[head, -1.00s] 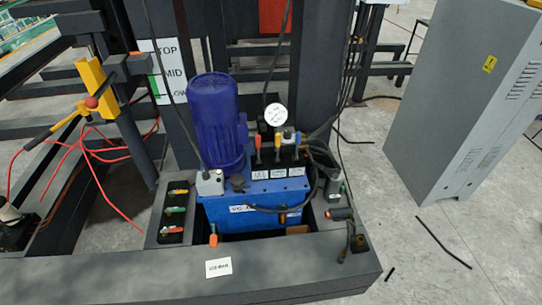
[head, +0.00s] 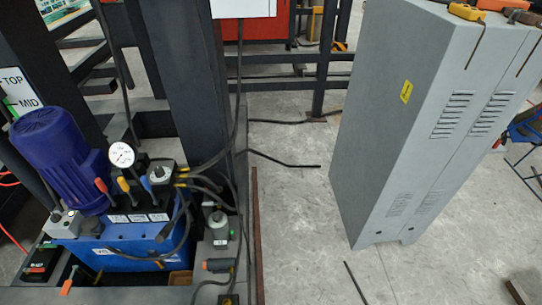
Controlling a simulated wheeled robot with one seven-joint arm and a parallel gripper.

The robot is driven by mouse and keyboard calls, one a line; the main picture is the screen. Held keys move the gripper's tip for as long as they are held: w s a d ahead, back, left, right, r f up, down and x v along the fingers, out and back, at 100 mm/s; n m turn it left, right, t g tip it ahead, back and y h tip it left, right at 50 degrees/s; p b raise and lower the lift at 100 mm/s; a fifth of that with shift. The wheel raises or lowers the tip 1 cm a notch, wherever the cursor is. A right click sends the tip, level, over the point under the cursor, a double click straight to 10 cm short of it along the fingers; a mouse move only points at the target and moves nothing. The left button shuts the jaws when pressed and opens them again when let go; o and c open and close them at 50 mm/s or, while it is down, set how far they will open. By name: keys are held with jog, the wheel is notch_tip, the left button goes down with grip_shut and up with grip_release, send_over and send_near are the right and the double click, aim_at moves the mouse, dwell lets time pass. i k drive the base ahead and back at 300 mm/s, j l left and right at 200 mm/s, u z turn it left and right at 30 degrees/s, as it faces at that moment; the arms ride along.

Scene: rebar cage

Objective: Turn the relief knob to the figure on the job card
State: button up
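A blue hydraulic power unit (head: 120,238) stands at the lower left, with a purple motor (head: 62,150) and a round white pressure gauge (head: 122,154) on it. Red, orange and blue-tipped levers (head: 123,186) stand in a row above white labels (head: 138,218) too small to read. A small round metal knob (head: 158,172) sits on the dark block right of the levers; I cannot tell if it is the relief knob. A grey cylindrical fitting (head: 218,222) is beside the unit. No job card that I can identify is in view. My gripper is not in view.
A tall grey cabinet (head: 395,125) stands at the right, with a yellow tool (head: 467,12) on top. A dark steel column (head: 195,90) rises behind the unit. Black hoses and cables hang around it. Grey concrete floor (head: 300,220) is open between unit and cabinet.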

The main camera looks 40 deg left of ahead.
aim_at(159, 172)
jog(key=i+l+z, duration=0.15)
jog(key=z, duration=0.2)
jog(key=i+l+z, duration=0.1)
jog(key=i+z, duration=0.4)
jog(key=z, duration=0.15)
jog(key=i+l+u, duration=0.2)
jog(key=i, duration=0.45)
jog(key=i+u, duration=0.2)
jog(key=u, duration=0.25)
jog(key=i+u, duration=0.2)
jog(key=u, duration=0.25)
jog(key=i+u, duration=0.2)
jog(key=u, duration=0.25)
jog(key=i+j+u, duration=0.1)
jog(key=u, duration=0.35)
jog(key=i+u, duration=0.45)
jog(key=i+l+u, duration=0.1)
jog(key=u, duration=0.35)
jog(key=i+l+u, duration=0.2)
jog(key=u, duration=0.25)
jog(key=i+l+u, duration=0.4)
jog(key=i+l, duration=0.05)
jog(key=i, duration=0.05)
